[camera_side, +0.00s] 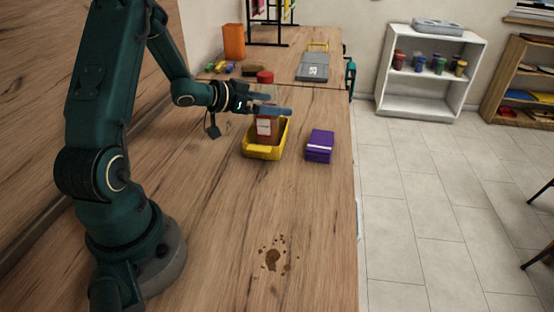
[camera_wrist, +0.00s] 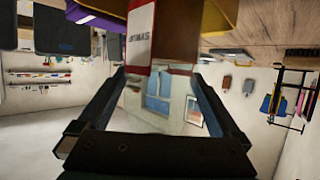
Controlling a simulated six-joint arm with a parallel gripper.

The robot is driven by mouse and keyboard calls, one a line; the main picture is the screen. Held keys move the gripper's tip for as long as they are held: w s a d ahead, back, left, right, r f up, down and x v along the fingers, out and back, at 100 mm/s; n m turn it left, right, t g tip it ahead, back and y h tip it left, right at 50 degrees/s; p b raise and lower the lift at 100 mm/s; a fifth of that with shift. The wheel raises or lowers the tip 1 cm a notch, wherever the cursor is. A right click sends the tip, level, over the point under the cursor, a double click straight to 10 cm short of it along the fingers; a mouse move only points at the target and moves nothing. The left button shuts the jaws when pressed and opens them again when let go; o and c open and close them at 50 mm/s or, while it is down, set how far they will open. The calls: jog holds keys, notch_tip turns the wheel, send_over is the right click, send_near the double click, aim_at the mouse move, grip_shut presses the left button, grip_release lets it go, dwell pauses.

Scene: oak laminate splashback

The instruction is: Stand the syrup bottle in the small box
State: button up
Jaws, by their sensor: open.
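The syrup bottle (camera_side: 266,127), brown with a pale label and a red cap (camera_side: 265,77), stands upright inside the small yellow box (camera_side: 263,154). In the wrist view, whose picture is upside down, the bottle's label (camera_wrist: 140,35) shows at the top, with part of the yellow box (camera_wrist: 218,16) beside it. My gripper (camera_side: 275,105) is open at the bottle's upper part, and one finger crosses in front of it. The fingers (camera_wrist: 157,74) are spread wide in the wrist view. I cannot tell whether either touches the bottle. The bottle's base is hidden by the box wall.
A purple box (camera_side: 319,146) stands just right of the yellow box. Behind are an orange container (camera_side: 234,41), a grey case (camera_side: 313,66) and a black rack (camera_side: 270,22).

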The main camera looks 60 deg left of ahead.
jog(key=v, duration=0.5)
jog(key=shift+s+r, duration=0.1)
jog(key=shift+s, duration=0.3)
